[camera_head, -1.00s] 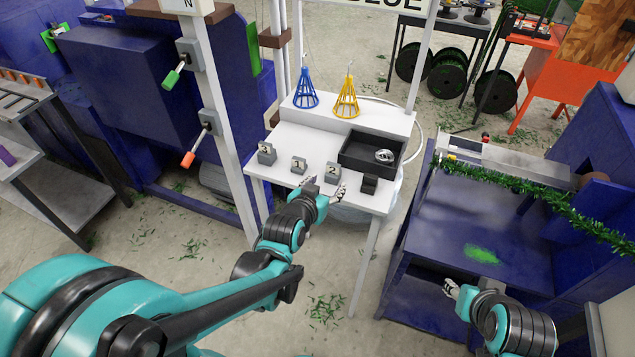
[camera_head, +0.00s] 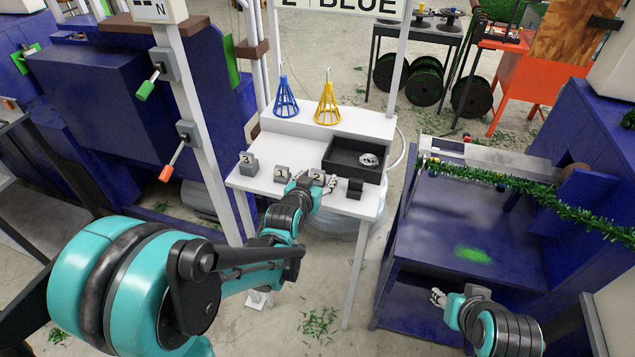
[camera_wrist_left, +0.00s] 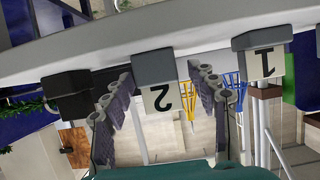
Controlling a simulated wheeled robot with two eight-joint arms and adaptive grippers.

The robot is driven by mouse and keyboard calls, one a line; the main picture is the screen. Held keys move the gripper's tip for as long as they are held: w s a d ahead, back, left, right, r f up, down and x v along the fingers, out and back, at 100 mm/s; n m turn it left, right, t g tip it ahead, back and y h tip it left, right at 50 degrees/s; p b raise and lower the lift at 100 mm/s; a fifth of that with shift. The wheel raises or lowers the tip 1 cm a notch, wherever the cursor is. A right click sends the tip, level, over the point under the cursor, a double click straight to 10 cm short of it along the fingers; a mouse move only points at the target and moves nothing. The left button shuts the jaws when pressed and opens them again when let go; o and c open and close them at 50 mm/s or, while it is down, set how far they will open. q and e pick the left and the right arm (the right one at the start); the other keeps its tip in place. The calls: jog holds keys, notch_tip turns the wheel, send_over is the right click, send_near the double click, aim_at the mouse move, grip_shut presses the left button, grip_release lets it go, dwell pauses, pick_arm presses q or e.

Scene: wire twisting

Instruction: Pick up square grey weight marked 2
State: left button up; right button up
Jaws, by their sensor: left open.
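The square grey weight marked 2 (camera_head: 316,177) stands on the white table, partly hidden behind my left gripper in the head view. In the left wrist view, which looks upside down, the weight marked 2 (camera_wrist_left: 155,80) shows between the two open fingers. My left gripper (camera_head: 309,185) is open around it at the table's front; I cannot tell whether the fingers touch it. My right gripper (camera_head: 438,298) is at the lower right, away from the table, beside the blue machine; its fingers are too small to read.
The weight marked 1 (camera_head: 282,174) and the weight marked 3 (camera_head: 249,163) stand to the left. A small black block (camera_head: 355,188) is at the right. A black tray (camera_head: 340,163) holds a silvery item. Blue (camera_head: 286,98) and yellow (camera_head: 327,103) cones stand behind.

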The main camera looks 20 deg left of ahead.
pick_arm(q)
grip_shut()
jog(key=shift+r, duration=0.15)
